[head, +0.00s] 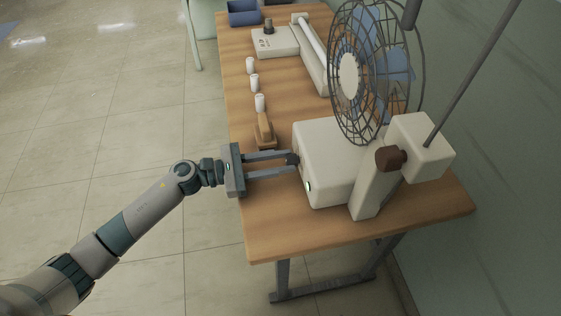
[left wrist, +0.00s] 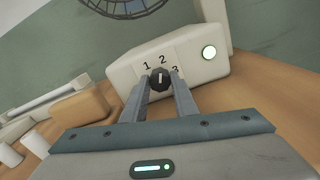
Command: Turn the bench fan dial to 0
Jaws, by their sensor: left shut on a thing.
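The bench fan's cream base (head: 328,160) stands on the near part of the wooden table. Its wire-caged blue fan head (head: 372,75) rises behind it. My left gripper (head: 290,159) reaches in from the left to the base's front face. In the left wrist view the gripper (left wrist: 160,84) is shut on the black dial (left wrist: 160,77), one finger on each side. The dial's white mark points up, roughly toward the 2. The digits 1, 2 and part of 3 show around it; no 0 is visible. My right gripper is out of view.
A wooden block (head: 264,130) and several white cylinders (head: 260,102) line the left table edge. A cream device (head: 275,42) and a blue bin (head: 243,13) stand farther back. The wall is close on the right.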

